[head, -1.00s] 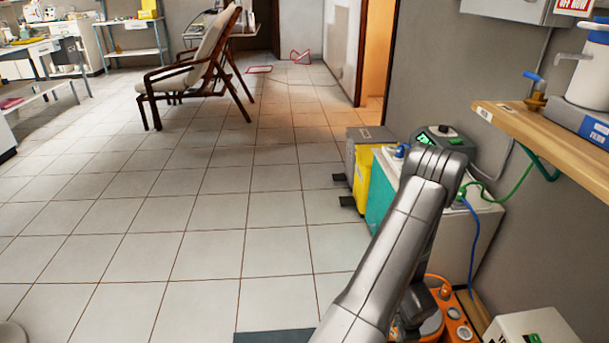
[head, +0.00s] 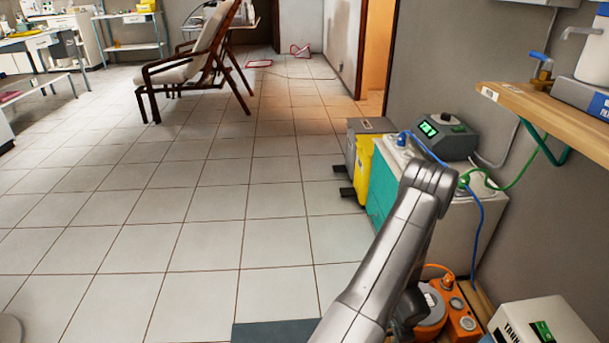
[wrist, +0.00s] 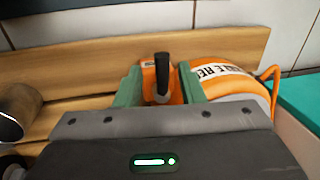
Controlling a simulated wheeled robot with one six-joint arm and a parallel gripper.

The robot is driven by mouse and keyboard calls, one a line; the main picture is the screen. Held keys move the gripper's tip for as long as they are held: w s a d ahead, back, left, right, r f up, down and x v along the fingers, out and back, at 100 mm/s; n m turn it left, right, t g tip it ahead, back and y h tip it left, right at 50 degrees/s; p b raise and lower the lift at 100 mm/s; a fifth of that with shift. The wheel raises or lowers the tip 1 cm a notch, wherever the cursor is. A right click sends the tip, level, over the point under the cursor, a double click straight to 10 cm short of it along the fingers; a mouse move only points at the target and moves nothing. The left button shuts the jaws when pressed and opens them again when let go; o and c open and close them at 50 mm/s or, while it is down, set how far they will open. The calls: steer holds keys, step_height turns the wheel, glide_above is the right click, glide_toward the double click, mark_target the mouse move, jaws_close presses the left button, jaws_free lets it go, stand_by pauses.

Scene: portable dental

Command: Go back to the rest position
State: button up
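My gripper (wrist: 161,88) shows in the wrist view as two green fingers standing apart. Between and beyond them is an orange unit (wrist: 148,84) with an upright black lever (wrist: 161,72). I see no contact between the fingers and the lever, though the depth is hard to judge. A round orange part (wrist: 232,88) with a white lettered label is right of the fingers. In the head view my arm bends over at the lower right, and its gripper end is hidden. Orange equipment (head: 463,318) with several knobs sits low beside it.
A teal-fronted cabinet (head: 383,190) carries a device with a green display (head: 444,134). A yellow bin (head: 364,172) stands left of it. A wooden shelf (head: 560,125) juts from the right wall. A white box (head: 545,330) is at bottom right.

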steer(key=shift+s+d+r+n, duration=0.15)
steer(key=shift+s+n, duration=0.15)
steer(key=shift+n, duration=0.7)
